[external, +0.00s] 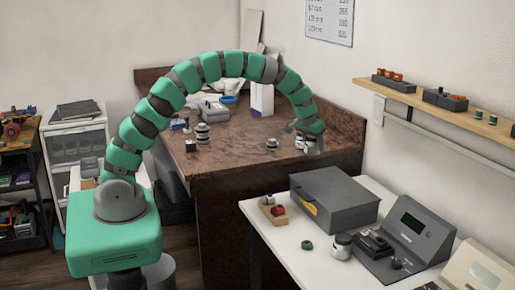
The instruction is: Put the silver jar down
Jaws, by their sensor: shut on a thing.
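My gripper (308,143) is at the end of the green segmented arm, low over the right front part of the brown counter (235,158). It is shut on a small pale, silvery thing, which appears to be the silver jar (299,142). The fingers and the jar are small and overlap, so the exact grip is unclear. I cannot tell whether the jar touches the counter or hangs just above it.
A small jar (271,144) stands left of my gripper. A banded jar (203,132) and dark block (191,146) are further left. A white carton (262,99) stands behind. Bare counter lies between the jars. A grey case (335,199) is on the white table in front.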

